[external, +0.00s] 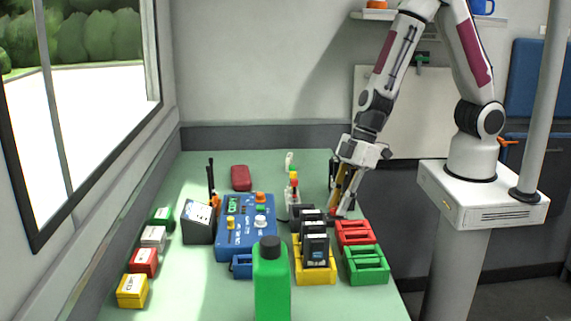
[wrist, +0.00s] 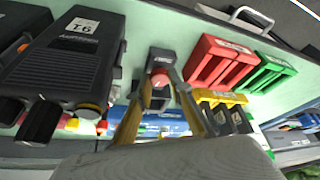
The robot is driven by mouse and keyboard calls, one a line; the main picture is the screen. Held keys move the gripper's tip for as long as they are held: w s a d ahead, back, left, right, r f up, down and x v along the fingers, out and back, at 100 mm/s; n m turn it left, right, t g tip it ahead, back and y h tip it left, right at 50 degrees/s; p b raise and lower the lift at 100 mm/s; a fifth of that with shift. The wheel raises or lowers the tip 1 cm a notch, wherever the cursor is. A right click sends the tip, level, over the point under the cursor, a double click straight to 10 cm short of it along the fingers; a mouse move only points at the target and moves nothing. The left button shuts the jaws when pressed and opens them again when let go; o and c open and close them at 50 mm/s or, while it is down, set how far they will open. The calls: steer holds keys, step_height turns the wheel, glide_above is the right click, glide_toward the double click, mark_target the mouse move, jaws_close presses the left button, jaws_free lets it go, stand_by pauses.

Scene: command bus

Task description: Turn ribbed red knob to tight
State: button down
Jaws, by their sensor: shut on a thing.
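In the wrist view, a round red knob (wrist: 161,80) sits on a small dark block (wrist: 160,58). My gripper (wrist: 163,74) has its two tan fingers on either side of the knob, shut on it. The knob's ribs and any tight mark are too small to make out. In the external view, my gripper (external: 338,212) points down at the right side of the green table, beside the dark radios. The knob is hidden there behind the fingers or too small to see.
A large dark radio marked T.6 (wrist: 75,50) stands close left of my gripper in the wrist view. Red (external: 355,233) and green (external: 366,265) trays stand in front of it. A yellow tray (external: 316,278) holds radios; a blue console (external: 245,228) lies left.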

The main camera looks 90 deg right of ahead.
steer(key=shift+r+m, duration=0.1)
steer(key=shift+m, duration=0.4)
steer(key=c, duration=1.8)
jaws_free()
steer(key=shift+w+d+n+y, duration=0.1)
steer(key=shift+n+y, duration=0.3)
steer(key=shift+n, duration=1.2)
